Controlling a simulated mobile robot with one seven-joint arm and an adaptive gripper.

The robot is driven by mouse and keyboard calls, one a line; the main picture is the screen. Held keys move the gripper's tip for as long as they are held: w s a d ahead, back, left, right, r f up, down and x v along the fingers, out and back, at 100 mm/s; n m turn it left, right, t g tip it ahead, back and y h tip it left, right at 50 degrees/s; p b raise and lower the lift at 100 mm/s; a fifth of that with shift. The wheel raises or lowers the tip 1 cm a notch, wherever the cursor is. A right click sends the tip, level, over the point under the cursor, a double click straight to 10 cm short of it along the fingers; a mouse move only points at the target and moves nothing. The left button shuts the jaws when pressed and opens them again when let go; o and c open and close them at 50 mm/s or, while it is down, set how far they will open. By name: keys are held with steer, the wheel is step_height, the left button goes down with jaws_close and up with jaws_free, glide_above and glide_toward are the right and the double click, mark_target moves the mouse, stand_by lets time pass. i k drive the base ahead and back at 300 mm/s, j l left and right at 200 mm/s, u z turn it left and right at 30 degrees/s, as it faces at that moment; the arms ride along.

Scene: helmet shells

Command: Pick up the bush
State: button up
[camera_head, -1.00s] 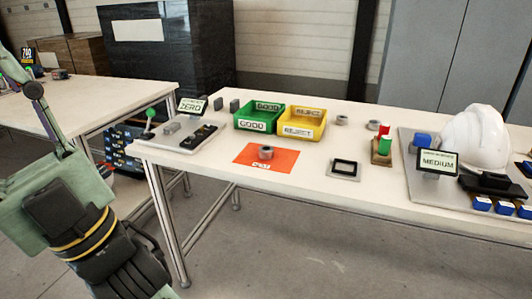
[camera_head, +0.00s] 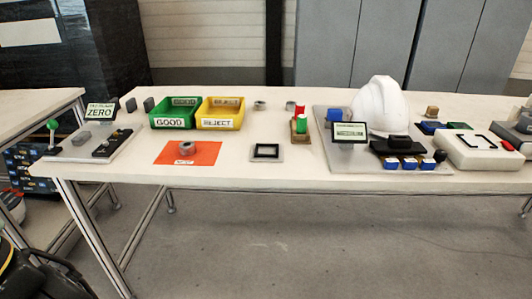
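A grey ring-shaped bush (camera_head: 185,148) sits on an orange mat (camera_head: 205,158) near the front of the white table, left of the middle. Two similar small grey ring-like parts stand farther back, one (camera_head: 260,105) right of the yellow bin and one (camera_head: 291,106) behind the red and green buttons. My gripper's fingers are not in view. Only a dark part of my arm shows at the lower left corner, well away from the bush.
A green GOOD bin (camera_head: 175,122) and a yellow REJECT bin (camera_head: 220,123) stand behind the mat. A ZERO sign (camera_head: 100,110) and dark fixture are left. A framed pad (camera_head: 267,152), button block (camera_head: 299,128), white helmet (camera_head: 375,103) and white box (camera_head: 477,153) are right.

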mark_target(186, 148)
steer(key=i+j, duration=0.1)
steer(key=j, duration=0.2)
steer(key=i+j, duration=0.8)
steer(key=j, duration=0.2)
